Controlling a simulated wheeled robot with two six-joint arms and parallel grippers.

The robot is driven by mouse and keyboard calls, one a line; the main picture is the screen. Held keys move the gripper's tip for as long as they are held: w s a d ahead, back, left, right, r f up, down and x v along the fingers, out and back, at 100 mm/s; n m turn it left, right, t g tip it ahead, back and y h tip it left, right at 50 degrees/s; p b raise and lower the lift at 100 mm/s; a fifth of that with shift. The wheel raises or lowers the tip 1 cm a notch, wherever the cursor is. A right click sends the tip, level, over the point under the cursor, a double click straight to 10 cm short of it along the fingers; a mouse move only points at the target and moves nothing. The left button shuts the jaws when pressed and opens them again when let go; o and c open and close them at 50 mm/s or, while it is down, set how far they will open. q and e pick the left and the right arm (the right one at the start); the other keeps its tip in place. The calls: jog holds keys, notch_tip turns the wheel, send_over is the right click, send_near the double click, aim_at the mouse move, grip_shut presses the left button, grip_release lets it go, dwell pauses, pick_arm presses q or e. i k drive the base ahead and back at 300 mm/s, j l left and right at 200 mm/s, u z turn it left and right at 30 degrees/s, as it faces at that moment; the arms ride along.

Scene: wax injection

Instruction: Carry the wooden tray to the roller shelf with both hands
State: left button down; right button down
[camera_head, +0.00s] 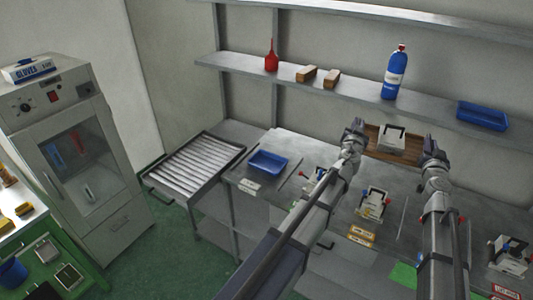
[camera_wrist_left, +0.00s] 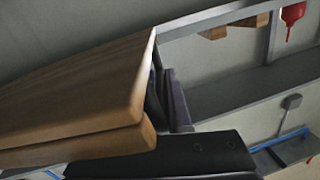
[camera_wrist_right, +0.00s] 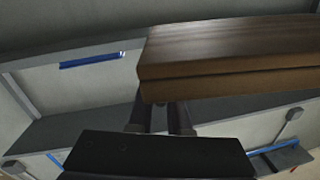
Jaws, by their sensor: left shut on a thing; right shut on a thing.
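The wooden tray (camera_head: 377,152) is held between my two grippers above the back of the workbench, with a white and dark device (camera_head: 392,138) on it. My left gripper (camera_head: 357,136) is shut on the tray's left end. The tray's wood also fills the left of the left wrist view (camera_wrist_left: 75,90). My right gripper (camera_head: 428,155) is shut on the tray's right end, and the wood shows in the right wrist view (camera_wrist_right: 230,55). The fingertips are partly hidden by the tray. The roller shelf (camera_head: 195,165) stands at the left end of the workbench, and its rollers are bare.
A blue bin (camera_head: 268,163) sits on the bench beside the roller shelf. Several white devices, one of them here (camera_head: 373,203), stand along the bench. A wall shelf above holds a red bottle (camera_head: 271,56), a blue bottle (camera_head: 394,73) and a blue tray (camera_head: 482,116).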

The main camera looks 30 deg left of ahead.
aim_at(180, 175)
jog(key=k+j, duration=0.15)
jog(key=j, duration=0.4)
jog(key=k+j, duration=0.15)
jog(key=j, duration=0.4)
jog(key=k+j, duration=0.1)
jog(key=j, duration=0.45)
jog(key=k+j, duration=0.15)
jog(key=j, duration=0.4)
jog(key=k+j, duration=0.15)
jog(key=j, duration=0.4)
jog(key=k+j, duration=0.15)
jog(key=j, duration=0.45)
jog(key=k+j, duration=0.15)
jog(key=j, duration=0.4)
jog(key=k+j, duration=0.1)
jog(key=j, duration=0.45)
jog(key=z, duration=0.05)
